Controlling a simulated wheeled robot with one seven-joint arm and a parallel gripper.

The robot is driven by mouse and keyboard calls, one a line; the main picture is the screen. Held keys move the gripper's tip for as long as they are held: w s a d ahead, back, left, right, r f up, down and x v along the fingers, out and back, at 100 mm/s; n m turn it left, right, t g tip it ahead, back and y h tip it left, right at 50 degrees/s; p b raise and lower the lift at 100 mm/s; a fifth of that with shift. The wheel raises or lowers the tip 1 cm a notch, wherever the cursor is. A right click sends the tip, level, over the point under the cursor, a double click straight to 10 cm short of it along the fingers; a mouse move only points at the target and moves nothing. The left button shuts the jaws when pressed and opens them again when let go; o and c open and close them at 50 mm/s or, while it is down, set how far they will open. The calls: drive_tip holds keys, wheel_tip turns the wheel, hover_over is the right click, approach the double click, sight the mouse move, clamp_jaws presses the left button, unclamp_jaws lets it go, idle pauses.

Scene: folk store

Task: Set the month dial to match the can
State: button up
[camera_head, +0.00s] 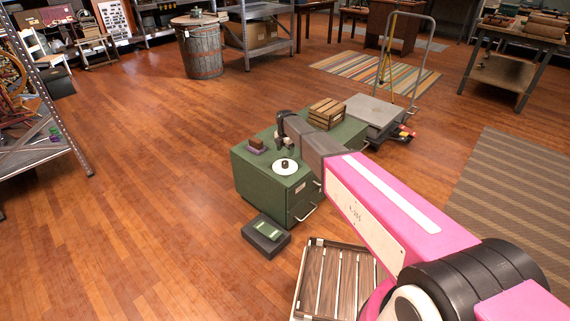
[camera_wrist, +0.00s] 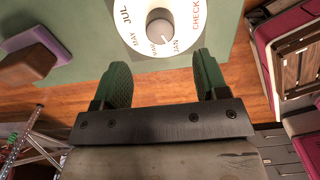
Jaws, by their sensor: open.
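The month dial is a white disc (camera_head: 281,169) on top of a green cabinet (camera_head: 262,185). In the wrist view the dial (camera_wrist: 128,42) shows JUL, MAY, MAR, JAN and CHECK around a grey knob (camera_wrist: 160,27). I cannot clearly tell where the knob points. My gripper (camera_head: 284,148) is above the dial. In the wrist view its two green-padded fingers (camera_wrist: 160,64) are apart and empty, with the knob beyond their tips, roughly between them. I cannot identify a can for certain; a small green item with a pale label (camera_head: 267,230) lies on a dark box on the floor.
A brown block on a purple base (camera_head: 256,147) stands left of the dial; it also shows in the wrist view (camera_wrist: 28,58). A wooden crate (camera_head: 326,113) sits behind on the green top. A slatted wooden crate (camera_head: 330,280) and a flat trolley (camera_head: 374,108) stand nearby. Floor at left is clear.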

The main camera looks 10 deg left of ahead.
sight(285, 162)
wheel_tip(285, 162, down, 8)
drive_tip(key=shift+f, duration=0.1)
idle(0.4)
drive_tip(key=c, duration=0.9)
